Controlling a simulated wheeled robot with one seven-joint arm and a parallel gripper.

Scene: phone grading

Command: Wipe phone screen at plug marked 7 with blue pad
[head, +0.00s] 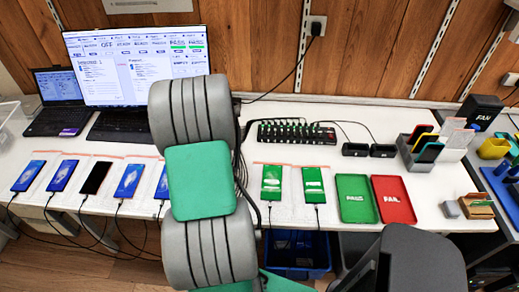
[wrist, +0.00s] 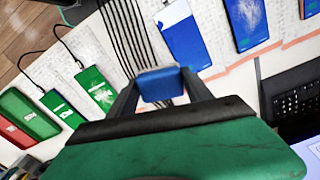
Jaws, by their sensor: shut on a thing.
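The blue pad (wrist: 160,84) is between the fingers of my gripper (wrist: 160,90) in the wrist view, and the fingers are shut on it. In the head view my own arm hides the gripper and pad. A row of plugged-in phones lies on the table. Several have blue screens, such as this phone (head: 129,181), and one phone (head: 96,178) is dark. Two phones to the right have green screens (head: 271,182) (head: 313,184). In the wrist view a blue phone with a white end (wrist: 185,40) lies just beyond the pad. I cannot read any plug number.
A green tray (head: 356,214) and a red tray (head: 394,219) lie right of the green phones. A black multi-port hub (head: 297,132) stands behind them. A laptop (head: 56,116) and a monitor (head: 140,62) stand at the back left. Cables hang over the table's front edge.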

